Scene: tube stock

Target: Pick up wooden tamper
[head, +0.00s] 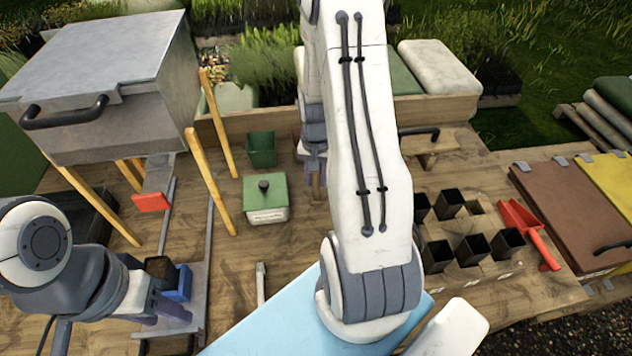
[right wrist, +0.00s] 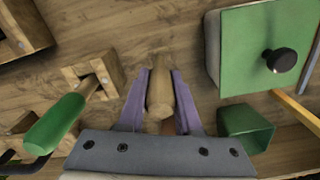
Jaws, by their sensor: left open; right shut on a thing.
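The wooden tamper (right wrist: 160,98) is a pale turned wooden piece, seen between the purple fingers of my right gripper (right wrist: 159,78) in the right wrist view. The gripper is shut on it. Whether the tamper touches the bench is unclear. In the head view my right gripper (head: 315,170) is partly hidden behind my forearm, near the back of the bench, and the tamper is barely visible there. My left gripper (head: 160,312) is open at the lower left, close to a blue block (head: 180,284) above a metal rail.
A green-lidded box (head: 265,192) and green pot (head: 262,149) stand left of my right gripper. A metal hopper (head: 100,70) on wooden legs is further left. Black pots (head: 473,248) and a red scoop (head: 530,232) are right.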

